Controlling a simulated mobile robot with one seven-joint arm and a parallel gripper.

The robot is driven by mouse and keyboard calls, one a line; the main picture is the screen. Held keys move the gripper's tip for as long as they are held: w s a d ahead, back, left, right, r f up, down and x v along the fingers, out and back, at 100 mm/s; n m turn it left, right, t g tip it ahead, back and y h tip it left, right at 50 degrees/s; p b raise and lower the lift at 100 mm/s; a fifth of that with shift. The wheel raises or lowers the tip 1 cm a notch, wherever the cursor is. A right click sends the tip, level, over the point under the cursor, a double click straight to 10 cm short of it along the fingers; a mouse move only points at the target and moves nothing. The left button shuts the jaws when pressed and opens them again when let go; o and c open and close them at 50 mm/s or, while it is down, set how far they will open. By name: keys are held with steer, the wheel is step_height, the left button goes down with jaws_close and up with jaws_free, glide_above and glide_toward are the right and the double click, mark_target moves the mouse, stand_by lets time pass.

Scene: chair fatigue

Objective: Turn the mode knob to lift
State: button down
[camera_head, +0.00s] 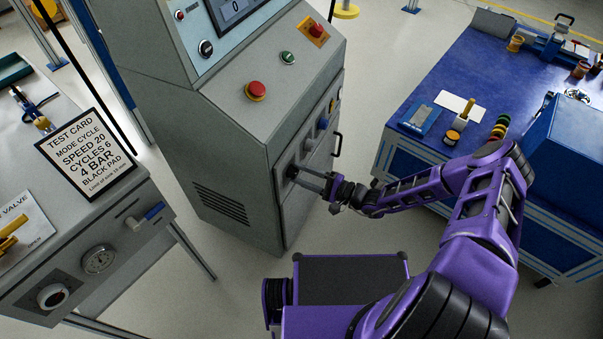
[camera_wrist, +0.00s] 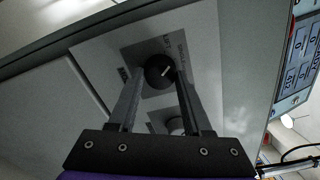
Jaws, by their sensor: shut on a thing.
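The black round mode knob (camera_wrist: 157,76) sits on a grey label plate on the control cabinet's side panel. A short white pointer line on it points to the upper right in the wrist view. My gripper (camera_wrist: 160,80) is shut on the knob, with one finger on each side. In the head view my gripper (camera_head: 300,176) reaches the cabinet (camera_head: 230,150) from the right, and the knob (camera_head: 292,171) is mostly hidden at the fingertips.
Another knob (camera_wrist: 175,124) shows partly between my fingers. The cabinet has further knobs, a door handle (camera_head: 337,145) and a red button (camera_head: 256,90). A test card (camera_head: 86,152) stands on the left bench. A blue workbench (camera_head: 450,80) with tools is at right.

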steer(key=shift+n+p, duration=0.45)
steer(key=shift+n, duration=1.75)
steer(key=shift+c, duration=1.7)
jaws_free()
steer(key=v, duration=1.7)
steer(key=shift+d, duration=0.25)
steer(key=shift+s, duration=0.1)
